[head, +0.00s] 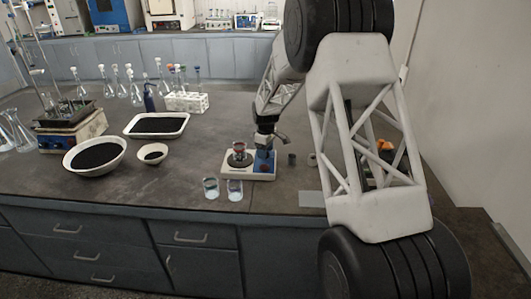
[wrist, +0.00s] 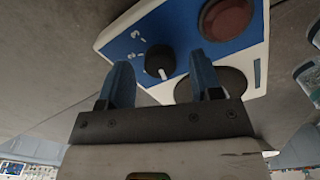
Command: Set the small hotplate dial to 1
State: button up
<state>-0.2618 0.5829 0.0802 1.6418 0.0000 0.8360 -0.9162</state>
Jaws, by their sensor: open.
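The small hotplate (head: 235,174) stands on the bench, a white base with a blue panel (head: 265,163) on its right side. My gripper (head: 264,147) is over that panel, pointing down. In the wrist view the black round dial (wrist: 160,61) sits on the blue panel beside printed white numbers, with a white mark on its lower edge. The exact setting cannot be read. My gripper (wrist: 162,78) is open, its two blue fingers apart, with the dial showing between and beyond their tips. Contact with the dial cannot be told.
A red round part (wrist: 227,18) is near the dial. Two glass beakers (head: 234,189) stand in front. A bowl (head: 96,154), small dish (head: 152,154) and tray (head: 157,124) are to the left. A grey pad (head: 311,199) lies front right.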

jog(key=shift+f, duration=0.45)
jog(key=c, duration=0.9)
jog(key=shift+m, duration=0.3)
jog(key=m, duration=0.5)
jog(key=shift+r+m, duration=0.1)
jog(key=shift+m, duration=2.1)
